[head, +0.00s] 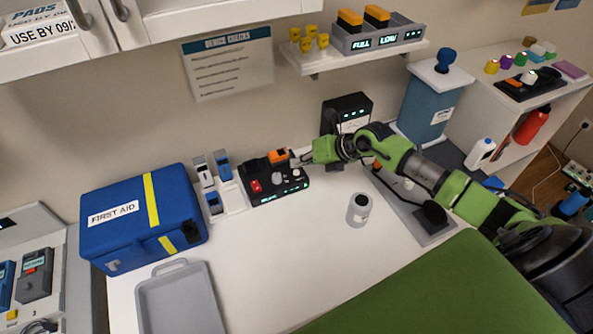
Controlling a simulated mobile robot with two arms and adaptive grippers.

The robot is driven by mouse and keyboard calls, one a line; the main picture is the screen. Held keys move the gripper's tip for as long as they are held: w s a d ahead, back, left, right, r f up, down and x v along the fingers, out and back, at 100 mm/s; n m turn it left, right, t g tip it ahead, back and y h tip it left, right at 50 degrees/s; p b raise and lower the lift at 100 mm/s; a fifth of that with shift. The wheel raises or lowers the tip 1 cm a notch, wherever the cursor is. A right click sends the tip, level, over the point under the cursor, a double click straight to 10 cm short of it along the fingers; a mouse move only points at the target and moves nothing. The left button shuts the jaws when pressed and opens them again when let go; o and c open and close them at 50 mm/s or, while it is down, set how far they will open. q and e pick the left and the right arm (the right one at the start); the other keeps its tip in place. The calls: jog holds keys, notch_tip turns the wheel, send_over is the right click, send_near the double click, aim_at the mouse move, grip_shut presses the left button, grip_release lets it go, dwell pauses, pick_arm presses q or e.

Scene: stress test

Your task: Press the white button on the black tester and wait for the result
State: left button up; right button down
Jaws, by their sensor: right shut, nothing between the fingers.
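The black tester (284,193) stands on the white counter against the back wall. It has a red button at left, an orange part on top and green lit marks on its front. My left gripper is not in view.
A blue first aid case (142,215) and a grey tray (182,300) are at left. A small holder (233,199) stands beside the tester. A shelf (352,58) hangs above. The middle counter is clear.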

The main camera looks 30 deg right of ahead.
aim_at(299, 172)
dwell(0.6)
jog(key=shift+f, duration=0.45)
jog(key=shift+f+b, duration=0.5)
jog(key=shift+b, duration=0.05)
dwell(0.6)
jog(key=shift+r, duration=0.1)
jog(key=shift+r+p, duration=0.8)
jog(key=shift+r, duration=0.05)
notch_tip(299, 172, up, 5)
jog(key=p, duration=0.4)
dwell(0.8)
